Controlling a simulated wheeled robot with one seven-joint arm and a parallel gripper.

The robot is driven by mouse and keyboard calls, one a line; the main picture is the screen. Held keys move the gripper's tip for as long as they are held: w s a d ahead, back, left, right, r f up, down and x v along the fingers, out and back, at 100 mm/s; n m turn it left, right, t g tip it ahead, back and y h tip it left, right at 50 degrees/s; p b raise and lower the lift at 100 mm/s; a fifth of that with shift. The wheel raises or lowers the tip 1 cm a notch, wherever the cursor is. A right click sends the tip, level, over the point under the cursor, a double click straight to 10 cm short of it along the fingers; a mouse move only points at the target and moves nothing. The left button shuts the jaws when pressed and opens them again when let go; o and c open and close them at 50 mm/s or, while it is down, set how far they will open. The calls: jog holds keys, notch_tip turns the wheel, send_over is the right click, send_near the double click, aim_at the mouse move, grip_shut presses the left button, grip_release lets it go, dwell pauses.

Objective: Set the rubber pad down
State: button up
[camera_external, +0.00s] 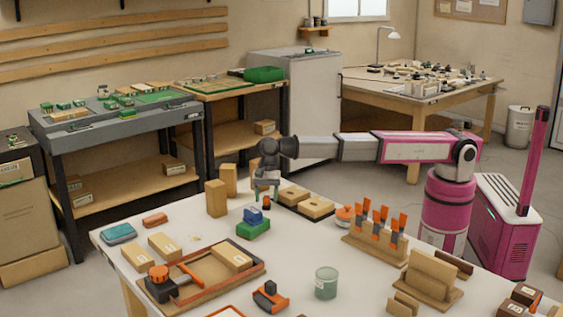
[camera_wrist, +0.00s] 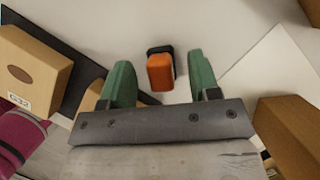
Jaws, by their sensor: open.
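A small orange and black piece (camera_wrist: 160,70), which may be the rubber pad, is on the white tabletop in the wrist view. It shows between the two green fingers of my gripper (camera_wrist: 161,64), with clear gaps on both sides. In the external view the same small piece (camera_external: 266,202) is just below my gripper (camera_external: 267,190), near the far edge of the table. My gripper points down, is open and holds nothing. I cannot tell the exact height of the fingertips over the table.
A dark tray (camera_external: 290,209) with wooden blocks lies right of my gripper. Upright wooden blocks (camera_external: 216,198) stand left of it. A green and blue block stack (camera_external: 253,226) is nearer the camera. A rack with orange-handled tools (camera_external: 376,245) stands to the right.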

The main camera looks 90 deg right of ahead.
jog(key=v, duration=1.1)
jog(key=shift+d+r, duration=0.2)
jog(key=shift+r, duration=0.15)
